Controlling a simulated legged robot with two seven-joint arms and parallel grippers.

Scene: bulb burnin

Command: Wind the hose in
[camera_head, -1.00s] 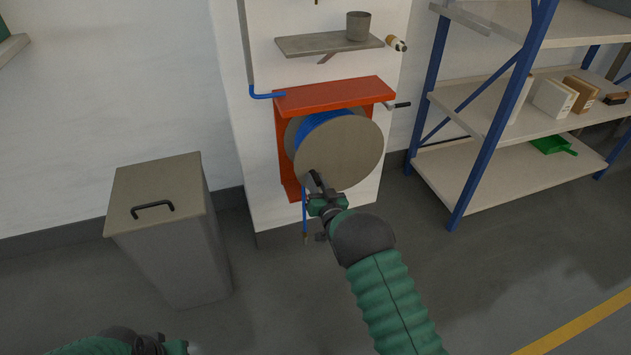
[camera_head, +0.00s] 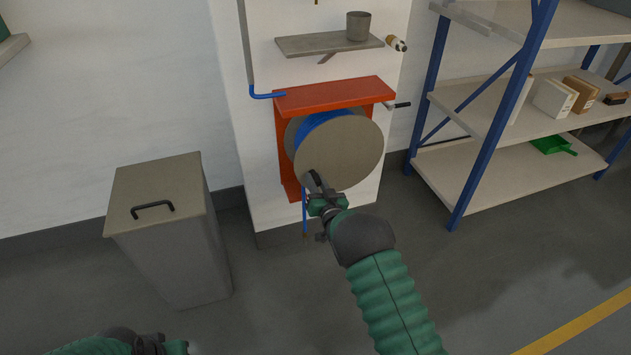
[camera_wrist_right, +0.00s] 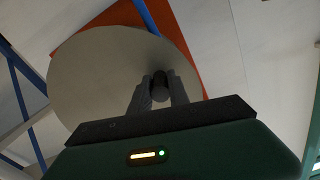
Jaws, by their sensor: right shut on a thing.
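The hose reel has a round grey-beige disc (camera_head: 345,155) in an orange-red bracket (camera_head: 335,95) on a white pillar. Blue hose (camera_head: 318,122) is wound behind the disc, and a short length (camera_head: 304,208) hangs below. My right gripper (camera_head: 318,188) is at the disc's lower left edge, shut on a dark handle (camera_head: 314,178). In the right wrist view the handle (camera_wrist_right: 159,84) sits between both fingers, in front of the disc (camera_wrist_right: 95,75). My left gripper (camera_head: 165,345) is at the bottom left edge, away from the reel; its jaws are not clear.
A lidded grey bin (camera_head: 165,240) stands left of the pillar. A small shelf (camera_head: 325,44) with a grey cup (camera_head: 358,26) is above the reel. A black-ended lever (camera_head: 400,105) sticks out right of the bracket. Blue-post shelving (camera_head: 490,130) stands at the right.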

